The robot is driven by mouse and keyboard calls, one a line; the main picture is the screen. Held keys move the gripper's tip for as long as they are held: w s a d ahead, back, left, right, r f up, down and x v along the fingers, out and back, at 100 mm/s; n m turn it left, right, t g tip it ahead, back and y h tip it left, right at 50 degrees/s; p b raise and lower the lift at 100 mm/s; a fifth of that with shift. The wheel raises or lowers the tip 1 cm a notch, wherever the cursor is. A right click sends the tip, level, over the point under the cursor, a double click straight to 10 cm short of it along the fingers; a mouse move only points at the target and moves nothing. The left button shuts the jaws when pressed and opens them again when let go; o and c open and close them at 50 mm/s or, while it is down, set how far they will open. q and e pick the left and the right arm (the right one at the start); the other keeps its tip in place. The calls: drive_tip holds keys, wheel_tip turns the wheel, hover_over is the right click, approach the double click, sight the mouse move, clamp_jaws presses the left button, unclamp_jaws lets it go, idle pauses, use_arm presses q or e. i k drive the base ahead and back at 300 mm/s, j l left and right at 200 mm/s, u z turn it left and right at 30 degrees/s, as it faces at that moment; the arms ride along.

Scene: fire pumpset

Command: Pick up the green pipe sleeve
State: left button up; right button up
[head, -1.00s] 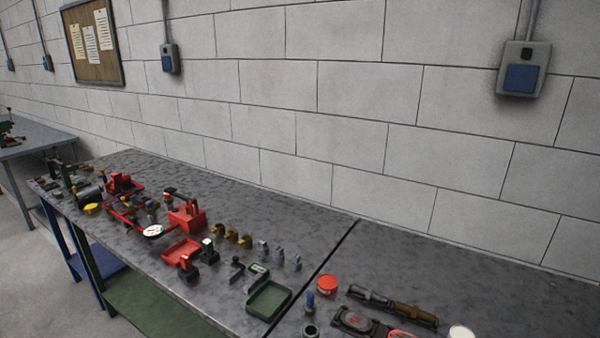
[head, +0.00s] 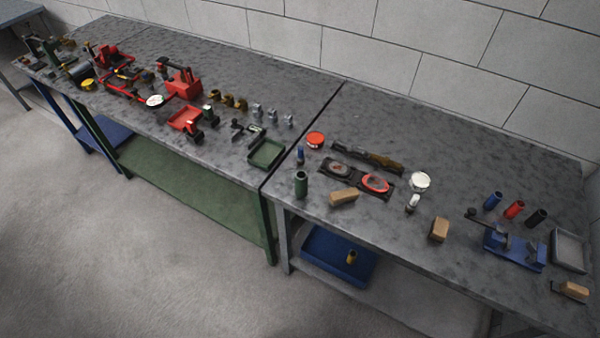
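The green pipe sleeve (head: 301,184) is a dark green cylinder with an open top. It stands upright near the front left corner of the right-hand grey workbench (head: 440,140) in the head view. A wooden block lies just to its right and a small blue-topped item stands behind it. Neither of my grippers shows in the head view.
Close by are a wooden block (head: 343,197), a blue-topped item (head: 300,155) and a red round tin (head: 315,140). A green tray (head: 266,153) lies on the left bench. The floor (head: 160,250) in front is clear.

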sight(301, 175)
drive_tip(key=i+j+z, duration=0.1)
drive_tip(key=z, duration=0.3)
drive_tip(key=i+j+z, duration=0.1)
drive_tip(key=z, duration=0.25)
drive_tip(key=i+j+z, duration=0.1)
drive_tip(key=j+z, duration=0.15)
drive_tip(key=z, duration=0.15)
drive_tip(key=j+z, duration=0.2)
drive_tip(key=z, duration=0.15)
